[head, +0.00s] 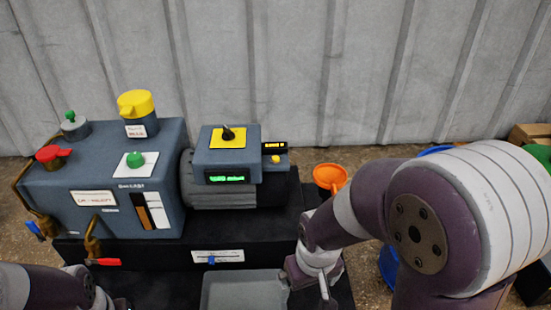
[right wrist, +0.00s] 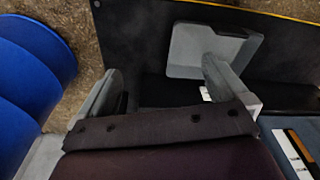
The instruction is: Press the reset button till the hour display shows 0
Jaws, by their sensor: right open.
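A small black display with amber digits (head: 274,145) sits on the right side of the pump unit in the head view; its digits are too small to read. A small orange-yellow button (head: 276,159) is just below it, probably the reset button. My right gripper (head: 312,282) is below and to the right of the button, apart from it, beside the grey tray. In the right wrist view, my right gripper (right wrist: 162,88) is open with nothing between its fingers. My left arm shows at the lower left, but its gripper is out of the picture.
A box with a green display (head: 227,176) and a black knob (head: 228,133) adjoins the amber display. A grey tray (head: 240,291) lies in front of the black base (head: 150,255). An orange funnel (head: 330,176) stands right of the pump. Blue containers are partly hidden behind my right arm.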

